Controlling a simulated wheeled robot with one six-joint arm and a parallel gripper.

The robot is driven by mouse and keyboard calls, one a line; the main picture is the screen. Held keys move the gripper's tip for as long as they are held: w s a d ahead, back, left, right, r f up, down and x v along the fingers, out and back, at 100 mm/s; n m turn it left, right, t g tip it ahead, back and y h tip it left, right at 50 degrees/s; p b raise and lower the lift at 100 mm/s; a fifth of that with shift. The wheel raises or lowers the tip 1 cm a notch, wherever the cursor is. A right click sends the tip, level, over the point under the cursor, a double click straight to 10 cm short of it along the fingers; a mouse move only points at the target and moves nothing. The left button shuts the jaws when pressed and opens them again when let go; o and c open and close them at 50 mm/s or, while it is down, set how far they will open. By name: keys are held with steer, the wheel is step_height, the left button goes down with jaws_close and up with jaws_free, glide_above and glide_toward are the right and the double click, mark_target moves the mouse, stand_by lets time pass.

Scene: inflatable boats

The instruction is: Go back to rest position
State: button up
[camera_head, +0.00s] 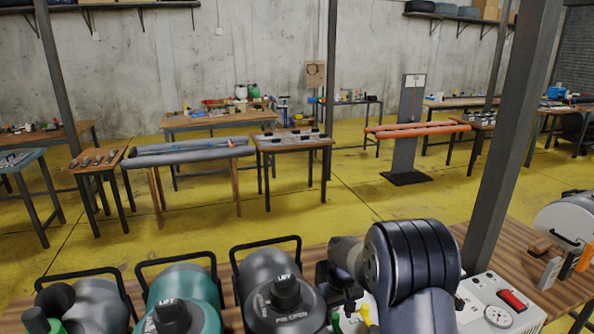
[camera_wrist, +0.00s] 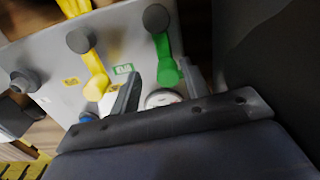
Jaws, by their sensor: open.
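My gripper shows in the wrist view (camera_wrist: 158,92), with its two fingers apart and nothing between them. It is over a pale panel (camera_wrist: 50,60) that carries yellow levers (camera_wrist: 92,70), a green lever (camera_wrist: 166,62) and dark round knobs. A round white gauge-like part lies behind the fingers, partly hidden by them. In the head view my arm is folded at the bottom centre right and hides most of the panel. I cannot see my gripper's fingers clearly there.
A wooden bench holds grey tanks (camera_head: 275,285) and a teal tank (camera_head: 182,295) with black handles. A white box (camera_head: 500,305) with a red switch is right of my arm. A dark post (camera_head: 505,130) rises close behind. Beyond are yellow floor (camera_head: 300,220) and several work tables.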

steer(key=shift+a, duration=0.1)
stand_by(0.3)
steer(key=shift+r+n, duration=0.3)
step_height(320, 180, up, 10)
steer(key=b, duration=0.1)
step_height(320, 180, down, 10)
steer(key=shift+f+p, duration=0.15)
steer(key=shift+p, duration=0.3)
steer(key=shift+f, duration=0.15)
steer(key=shift+d+m, duration=0.3)
steer(key=shift+m, duration=0.5)
